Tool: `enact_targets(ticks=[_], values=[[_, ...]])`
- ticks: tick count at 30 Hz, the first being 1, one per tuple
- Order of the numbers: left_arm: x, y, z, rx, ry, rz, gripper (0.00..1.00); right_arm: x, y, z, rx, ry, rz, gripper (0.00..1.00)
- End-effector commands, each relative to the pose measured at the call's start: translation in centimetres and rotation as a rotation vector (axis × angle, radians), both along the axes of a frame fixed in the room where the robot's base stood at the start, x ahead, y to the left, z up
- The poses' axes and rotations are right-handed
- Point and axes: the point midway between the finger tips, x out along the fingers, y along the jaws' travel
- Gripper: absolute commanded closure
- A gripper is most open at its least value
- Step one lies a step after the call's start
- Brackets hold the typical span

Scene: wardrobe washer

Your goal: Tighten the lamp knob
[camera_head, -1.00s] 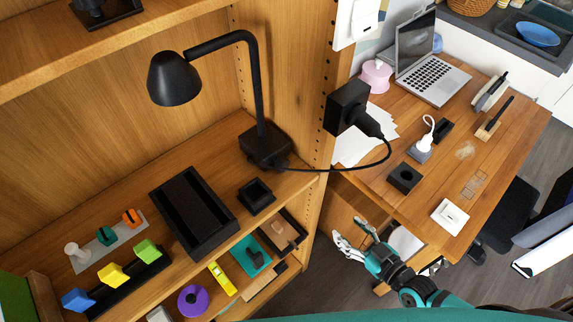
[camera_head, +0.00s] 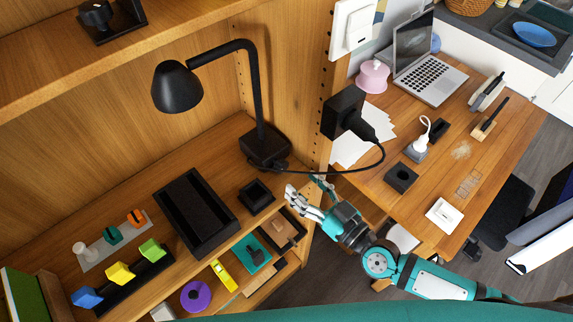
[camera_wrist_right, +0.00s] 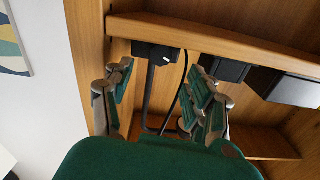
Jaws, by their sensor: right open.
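The black desk lamp (camera_head: 258,95) stands on the wooden shelf, its shade hanging to the left. Its square base (camera_head: 265,146) is near the shelf's right end. In the right wrist view the base (camera_wrist_right: 150,49) shows at the top, with a small pale mark on its face that may be the knob (camera_wrist_right: 165,58); the knob is not clear in the head view. My right gripper (camera_head: 304,192) is open and empty, in front of and below the base, apart from it. In the wrist view its two fingers (camera_wrist_right: 160,95) frame the lamp's post. My left gripper is out of view.
The lamp's cable (camera_head: 345,171) loops from the base to a black plug (camera_head: 345,113) on the side panel, just above my right gripper. A black tray (camera_head: 196,213) and small black box (camera_head: 256,194) sit left of it. The desk (camera_head: 465,165) is at right.

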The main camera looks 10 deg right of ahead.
Motion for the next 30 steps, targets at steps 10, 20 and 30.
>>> enact_targets(ticks=[10, 20, 30], values=[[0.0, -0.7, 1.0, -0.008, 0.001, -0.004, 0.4, 4.7, 3.4, 0.1, 0.002, -0.001, 0.0, 0.43], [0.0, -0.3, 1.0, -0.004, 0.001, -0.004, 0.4, 5.3, 3.9, 0.0, 0.0, 0.0, 0.001, 0.43], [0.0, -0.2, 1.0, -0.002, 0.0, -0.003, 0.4, 5.3, 3.9, 0.0, 0.0, 0.0, 0.0, 0.76]])
